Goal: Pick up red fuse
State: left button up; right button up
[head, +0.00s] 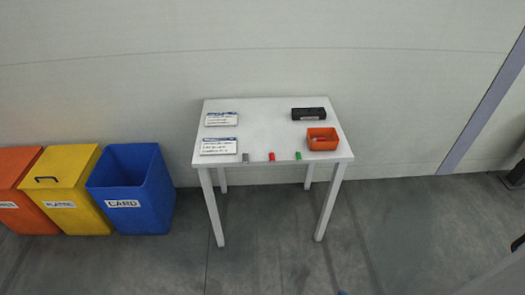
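A small red fuse (272,157) lies near the front edge of a white table (265,128), about midway along it. A grey fuse-sized piece (245,157) lies to its left and a green one (298,156) to its right, both apart from it. Neither of my grippers shows in the head view. The table stands some way off, against the wall.
An orange bin (322,139) and a black box (309,114) are on the table's right side. Two labelled cards (221,119) (219,147) lie on its left. Blue (132,190), yellow (62,190) and orange (18,190) waste bins stand left. The floor in front is clear.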

aim_at(271, 158)
jog(key=i+j, duration=0.25)
jog(key=j, duration=0.15)
jog(key=i+j, duration=0.25)
jog(key=j, duration=0.2)
jog(key=i+j+z, duration=0.1)
jog(key=i+j, duration=0.15)
jog(key=j, duration=0.15)
jog(key=i+j, duration=0.25)
jog(key=j, duration=0.2)
